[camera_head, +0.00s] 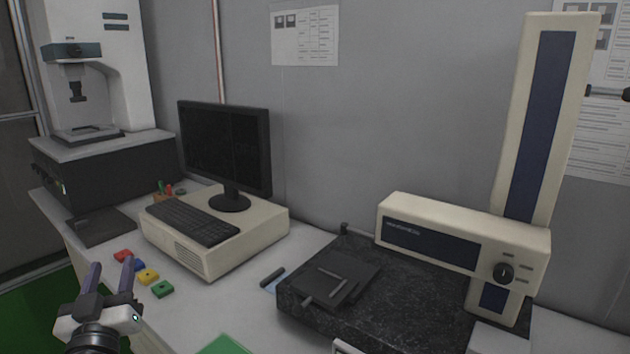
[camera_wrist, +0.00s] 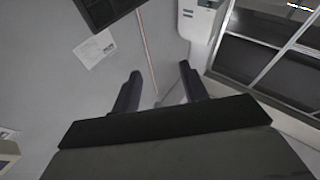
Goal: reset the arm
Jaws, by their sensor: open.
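My gripper (camera_head: 110,274) is at the lower left in the head view, its two dark fingers pointing up and apart with nothing between them. In the wrist view my gripper (camera_wrist: 158,88) also shows open and empty, with the grey wall behind its fingers. I cannot tell the exact gap between fingers and blocks.
A keyboard (camera_head: 190,219) and monitor (camera_head: 225,150) stand behind. A dark granite slab (camera_head: 400,310) with a tall cream instrument (camera_head: 548,120) is at right; a microscope-like machine (camera_head: 90,90) stands back left.

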